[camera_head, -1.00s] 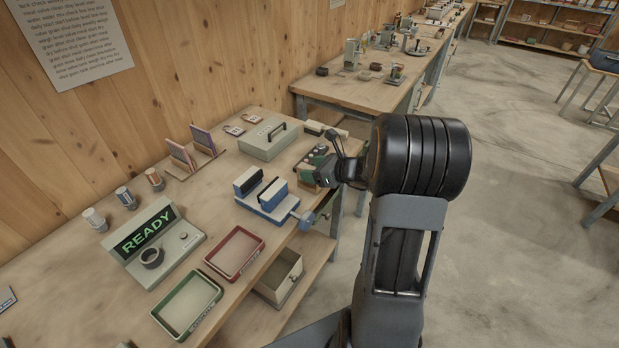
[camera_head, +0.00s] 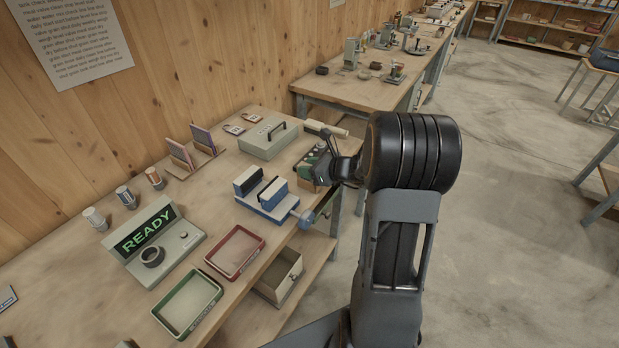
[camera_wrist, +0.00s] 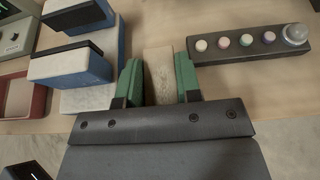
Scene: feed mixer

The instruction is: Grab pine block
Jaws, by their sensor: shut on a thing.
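The pine block (camera_wrist: 158,72) is a pale wooden block in the wrist view, between the two green fingers of my gripper (camera_wrist: 158,82). The fingers are shut on its two sides. I cannot tell whether the block touches the bench top. In the head view my gripper (camera_head: 318,168) is at the bench's right edge, beyond the blue vise, and the block is not clear there behind the arm.
The blue and white vise (camera_head: 268,199) stands close to the left of my gripper; it also shows in the wrist view (camera_wrist: 85,60). A dark strip with several buttons and a clear dome (camera_wrist: 250,44) lies right. Red (camera_head: 237,252) and green (camera_head: 188,304) trays are nearer.

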